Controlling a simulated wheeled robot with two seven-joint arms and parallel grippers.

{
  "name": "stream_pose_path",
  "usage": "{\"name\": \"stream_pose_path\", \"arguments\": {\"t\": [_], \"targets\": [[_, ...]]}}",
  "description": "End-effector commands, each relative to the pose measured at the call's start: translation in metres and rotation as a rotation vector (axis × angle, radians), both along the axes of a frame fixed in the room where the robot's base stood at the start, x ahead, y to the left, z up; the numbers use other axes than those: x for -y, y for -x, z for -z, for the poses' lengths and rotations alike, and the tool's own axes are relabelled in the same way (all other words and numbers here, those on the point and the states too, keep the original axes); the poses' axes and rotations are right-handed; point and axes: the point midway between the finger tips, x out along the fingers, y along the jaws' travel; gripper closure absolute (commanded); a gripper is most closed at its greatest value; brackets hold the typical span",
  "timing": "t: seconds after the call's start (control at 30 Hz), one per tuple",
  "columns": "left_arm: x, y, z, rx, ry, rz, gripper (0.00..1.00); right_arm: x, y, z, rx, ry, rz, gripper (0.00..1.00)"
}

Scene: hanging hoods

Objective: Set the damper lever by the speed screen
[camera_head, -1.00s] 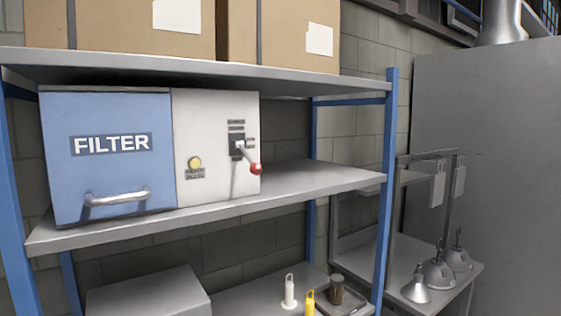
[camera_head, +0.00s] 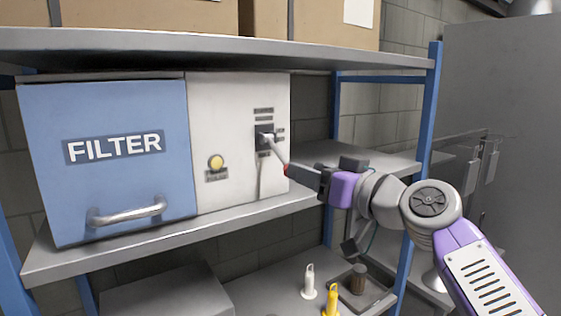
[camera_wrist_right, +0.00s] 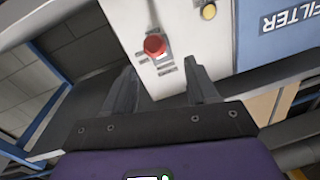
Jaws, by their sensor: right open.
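The damper lever (camera_head: 276,150) sticks out from a dark mount on the white panel (camera_head: 228,180) of the filter box and slants down to the right. Its red knob (camera_head: 287,170) is mostly hidden by my right gripper (camera_head: 303,180) in the head view. In the right wrist view the red knob (camera_wrist_right: 155,45) lies ahead of my open right gripper (camera_wrist_right: 163,72), roughly between the finger lines. No contact is clear. I cannot make out a speed screen in these views. My left gripper is not in view.
The box has a blue FILTER door (camera_head: 110,150) with a handle (camera_head: 128,212) and a yellow button (camera_head: 216,162). It stands on a grey shelf (camera_head: 150,243) beneath another shelf (camera_head: 200,48). A blue post (camera_head: 427,125) stands behind my right arm. Bottles (camera_head: 308,282) stand below.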

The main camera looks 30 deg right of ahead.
Motion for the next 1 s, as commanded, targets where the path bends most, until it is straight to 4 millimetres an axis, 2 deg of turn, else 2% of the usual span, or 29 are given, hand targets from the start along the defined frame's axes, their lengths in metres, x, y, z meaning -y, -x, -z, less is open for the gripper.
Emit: {"name": "stream_pose_path", "arguments": {"t": [0.5,0.67,0.9,1.0], "targets": [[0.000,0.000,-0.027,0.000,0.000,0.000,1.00,-0.010,-0.069,0.003,-0.012,-0.007,0.002,0.42],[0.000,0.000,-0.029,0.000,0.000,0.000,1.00,-0.011,-0.077,0.004,-0.010,-0.006,0.004,0.42],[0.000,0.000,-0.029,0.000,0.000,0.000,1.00,-0.011,-0.078,0.005,-0.009,-0.006,0.003,0.42],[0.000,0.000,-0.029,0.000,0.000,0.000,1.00,-0.011,-0.078,0.005,-0.010,-0.005,0.003,0.57]]}}
